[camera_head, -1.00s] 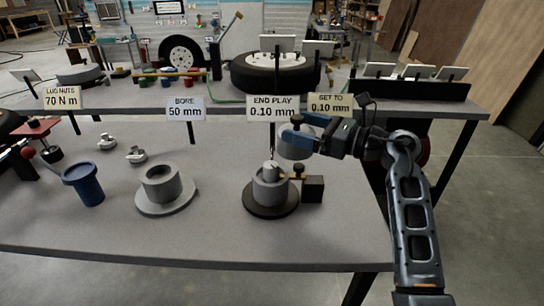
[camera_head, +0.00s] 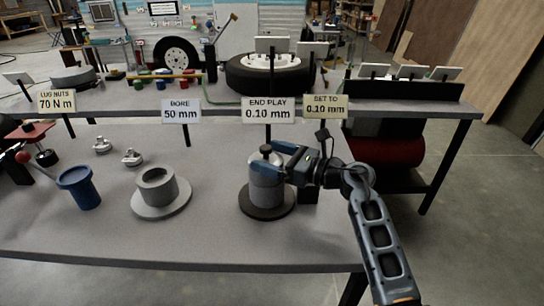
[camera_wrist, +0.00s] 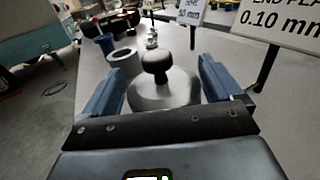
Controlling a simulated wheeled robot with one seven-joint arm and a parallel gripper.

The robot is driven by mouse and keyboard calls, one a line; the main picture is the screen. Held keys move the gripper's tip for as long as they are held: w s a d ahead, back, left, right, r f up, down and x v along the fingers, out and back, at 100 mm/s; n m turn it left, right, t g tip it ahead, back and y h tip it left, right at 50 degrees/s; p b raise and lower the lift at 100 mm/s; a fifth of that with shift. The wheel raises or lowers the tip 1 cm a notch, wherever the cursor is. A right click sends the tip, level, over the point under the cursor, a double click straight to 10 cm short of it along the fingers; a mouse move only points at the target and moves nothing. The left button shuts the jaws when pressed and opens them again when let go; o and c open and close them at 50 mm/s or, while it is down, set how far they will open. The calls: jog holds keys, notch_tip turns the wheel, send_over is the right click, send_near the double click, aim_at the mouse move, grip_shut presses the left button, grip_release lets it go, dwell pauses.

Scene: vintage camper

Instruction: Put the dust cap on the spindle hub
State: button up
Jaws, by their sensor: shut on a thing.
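The dust cap (camera_head: 266,177) is a grey round cap with a dark knob on top. My gripper (camera_head: 276,165) is shut on it, with blue fingers at its sides. In the wrist view the cap (camera_wrist: 165,92) stands between the fingers, knob up. The spindle hub (camera_head: 264,203) is a grey cylinder on a dark round base at the right of the bench. The cap is directly over the hub and looks upright. It hides the hub's top, and I cannot tell whether it is fully seated or slightly above.
A grey hollow bore ring (camera_head: 160,192) on a round plate stands to the left. A blue flanged cup (camera_head: 79,187) and two small metal parts (camera_head: 131,157) are farther left. Sign cards (camera_head: 268,110) stand along the back.

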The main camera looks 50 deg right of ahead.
jog(key=shift+f, duration=0.2)
jog(key=o, duration=0.8)
